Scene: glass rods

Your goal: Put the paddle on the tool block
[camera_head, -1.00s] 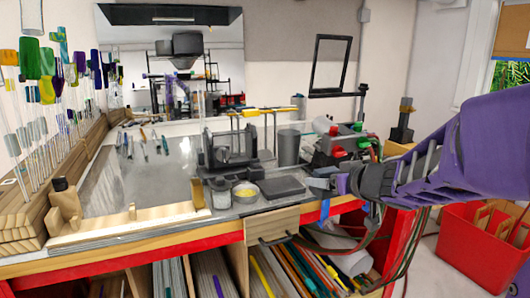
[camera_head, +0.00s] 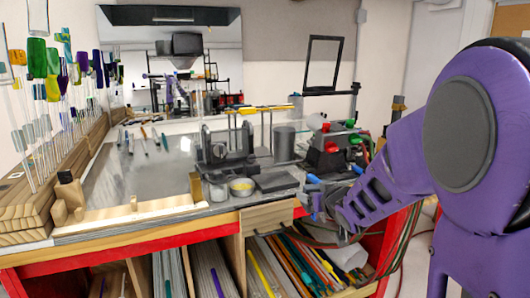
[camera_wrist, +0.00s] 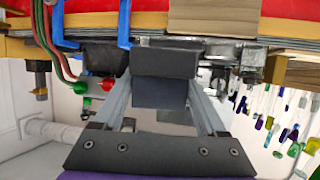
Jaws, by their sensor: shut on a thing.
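My gripper (camera_head: 312,204) is at the bench's front edge, right of the wooden block there. In the wrist view my gripper (camera_wrist: 164,84) is shut on a dark grey piece between its fingers, which looks like the paddle (camera_wrist: 165,62). In the head view the paddle cannot be made out at the fingers. A flat dark grey slab (camera_head: 277,181) lies on the bench, left of and behind my gripper. It may be the tool block, but I cannot tell for sure.
Small cups (camera_head: 241,187) and a dark burner stand (camera_head: 222,150) stand left of the slab. A box with red and green knobs (camera_head: 333,150) stands behind my gripper. Hoses (camera_head: 398,245) hang at the right. Shelves with rods lie below the bench.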

